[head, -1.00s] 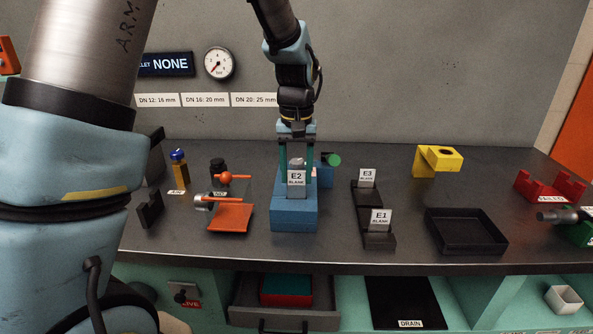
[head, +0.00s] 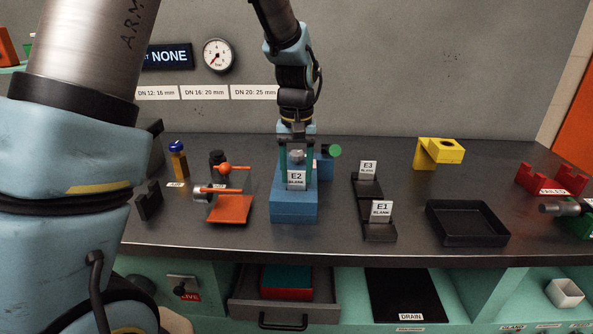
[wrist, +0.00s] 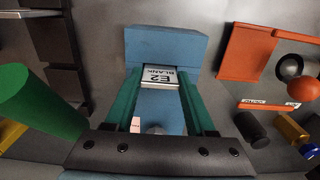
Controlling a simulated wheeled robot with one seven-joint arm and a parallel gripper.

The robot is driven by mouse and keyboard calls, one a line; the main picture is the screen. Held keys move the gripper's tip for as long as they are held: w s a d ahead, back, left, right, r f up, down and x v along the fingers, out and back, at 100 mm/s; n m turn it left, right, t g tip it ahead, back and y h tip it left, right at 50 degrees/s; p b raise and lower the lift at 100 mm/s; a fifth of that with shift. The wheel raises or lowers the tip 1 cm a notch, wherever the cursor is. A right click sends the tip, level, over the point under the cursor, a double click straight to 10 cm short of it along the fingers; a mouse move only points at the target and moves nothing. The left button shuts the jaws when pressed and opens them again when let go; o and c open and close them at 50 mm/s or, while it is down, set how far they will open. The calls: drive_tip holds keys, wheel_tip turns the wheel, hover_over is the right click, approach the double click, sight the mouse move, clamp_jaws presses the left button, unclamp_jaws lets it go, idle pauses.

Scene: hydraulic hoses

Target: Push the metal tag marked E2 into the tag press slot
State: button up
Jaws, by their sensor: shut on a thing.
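The metal tag marked E2 BLANK (head: 296,179) is upright between the two fingers of my gripper (head: 296,160), at the blue tag press (head: 294,209). In the wrist view, my gripper (wrist: 160,90) has its green fingers on either side of the tag (wrist: 160,76), and the blue press block (wrist: 165,44) lies just beyond it. The tag's lower edge is at the top of the press block. The slot is hidden, and I cannot tell how deep the tag sits.
Tags E3 (head: 368,168) and E1 (head: 381,210) stand in black holders to the right. An orange-handled device (head: 230,209) is close on the left. A black tray (head: 466,222) and a yellow bracket (head: 439,151) are farther right. Below, a drawer (head: 284,310) is open.

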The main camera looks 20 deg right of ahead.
drive_tip(key=shift+f, duration=0.45)
drive_tip(key=o, duration=1.4)
drive_tip(key=shift+r, duration=0.1)
wheel_tip(320, 180, up, 11)
drive_tip(key=shift+f+b, duration=0.15)
drive_tip(key=shift+b, duration=0.9)
